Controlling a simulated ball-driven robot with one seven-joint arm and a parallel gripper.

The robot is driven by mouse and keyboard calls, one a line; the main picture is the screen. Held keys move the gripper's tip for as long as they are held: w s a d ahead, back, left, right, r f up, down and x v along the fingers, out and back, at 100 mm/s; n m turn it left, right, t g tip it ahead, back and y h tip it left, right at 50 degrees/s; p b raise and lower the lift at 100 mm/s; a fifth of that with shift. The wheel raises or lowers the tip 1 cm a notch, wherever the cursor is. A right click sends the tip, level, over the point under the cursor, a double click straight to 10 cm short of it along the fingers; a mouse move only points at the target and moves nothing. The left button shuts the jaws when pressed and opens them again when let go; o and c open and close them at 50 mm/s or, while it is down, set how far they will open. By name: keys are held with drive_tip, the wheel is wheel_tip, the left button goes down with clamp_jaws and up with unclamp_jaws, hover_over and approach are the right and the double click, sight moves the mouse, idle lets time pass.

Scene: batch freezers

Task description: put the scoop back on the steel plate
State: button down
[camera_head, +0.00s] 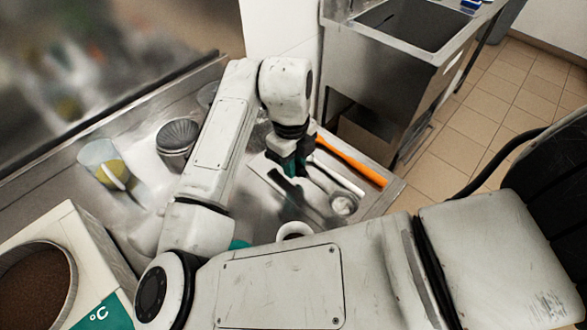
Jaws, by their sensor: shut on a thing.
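My gripper (291,170) points down over the steel plate (258,166) on the counter, with dark jaws and a green part. It is shut on the scoop (343,204), whose round metal bowl shows to the lower right of the jaws. The scoop's handle end is mostly hidden by the jaws. A dark shadow lies on the plate below them. I cannot tell whether the scoop touches the plate. My arm hides part of the counter to the left.
A long orange handle (351,161) and a white handle (338,175) lie right of the gripper. A fluted metal container (178,136) and clear cup (104,161) stand left. A white-rimmed cup (294,231) stands in front. A sink (415,24) is behind; tiled floor is at right.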

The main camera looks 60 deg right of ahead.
drive_tip(key=shift+f, duration=1.65)
drive_tip(key=c, duration=0.8)
unclamp_jaws()
drive_tip(key=shift+c, duration=0.2)
drive_tip(key=shift+r, duration=0.1)
drive_tip(key=r, duration=1.2)
drive_tip(key=shift+w, duration=0.4)
